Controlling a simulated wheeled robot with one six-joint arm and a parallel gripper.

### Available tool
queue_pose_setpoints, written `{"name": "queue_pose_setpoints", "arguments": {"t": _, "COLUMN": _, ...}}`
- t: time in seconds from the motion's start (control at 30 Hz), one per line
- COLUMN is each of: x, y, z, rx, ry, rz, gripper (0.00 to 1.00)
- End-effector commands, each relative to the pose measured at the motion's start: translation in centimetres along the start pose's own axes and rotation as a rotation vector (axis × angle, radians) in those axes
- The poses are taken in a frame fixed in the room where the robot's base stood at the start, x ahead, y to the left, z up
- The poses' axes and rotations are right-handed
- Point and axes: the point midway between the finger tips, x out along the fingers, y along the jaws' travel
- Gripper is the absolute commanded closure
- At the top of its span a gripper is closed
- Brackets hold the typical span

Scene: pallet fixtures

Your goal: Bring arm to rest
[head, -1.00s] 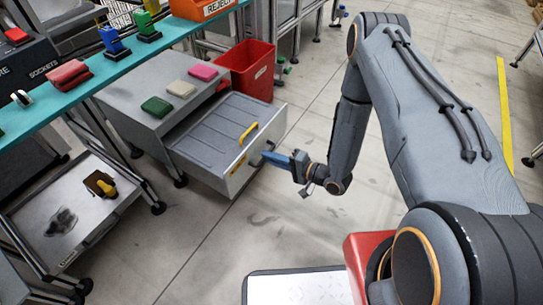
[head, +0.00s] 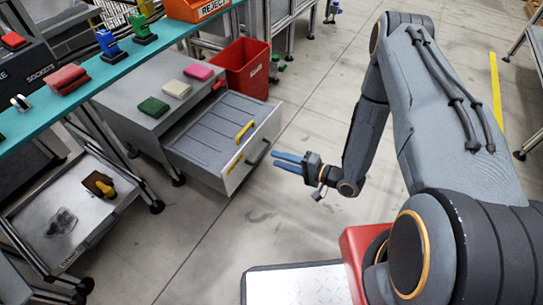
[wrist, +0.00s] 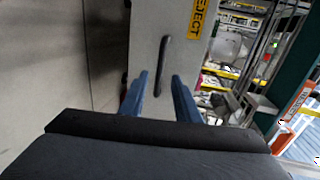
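My gripper (head: 287,162) is at the middle of the head view, its two blue fingers apart with nothing between them. It points left at the front of an open grey drawer (head: 222,128) and is clear of it. The drawer's dark handle (head: 257,153) lies a short way from the fingertips. In the wrist view the handle (wrist: 164,65) appears ahead, between the lines of the two fingers (wrist: 158,95). My arm reaches out from the right of the head view.
A yellow-handled item (head: 244,131) lies in the drawer. Green, cream and pink blocks sit on the cabinet top (head: 140,95). A red bin (head: 246,68) stands behind. A teal shelf (head: 85,88) holds coloured items at left. Floor right of the drawer is clear.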

Motion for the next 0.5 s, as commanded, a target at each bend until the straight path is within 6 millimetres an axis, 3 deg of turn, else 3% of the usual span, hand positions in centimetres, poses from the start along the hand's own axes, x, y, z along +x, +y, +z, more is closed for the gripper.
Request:
{"name": "queue_pose_setpoints", "arguments": {"t": 0.2, "x": -1.8, "y": 0.0, "z": 0.0, "rx": 0.000, "ry": 0.002, "rz": 0.000, "gripper": 0.70}}
{"name": "queue_pose_setpoints", "arguments": {"t": 0.5, "x": -2.0, "y": 0.0, "z": 0.0, "rx": 0.000, "ry": 0.000, "rz": 0.000, "gripper": 0.70}}
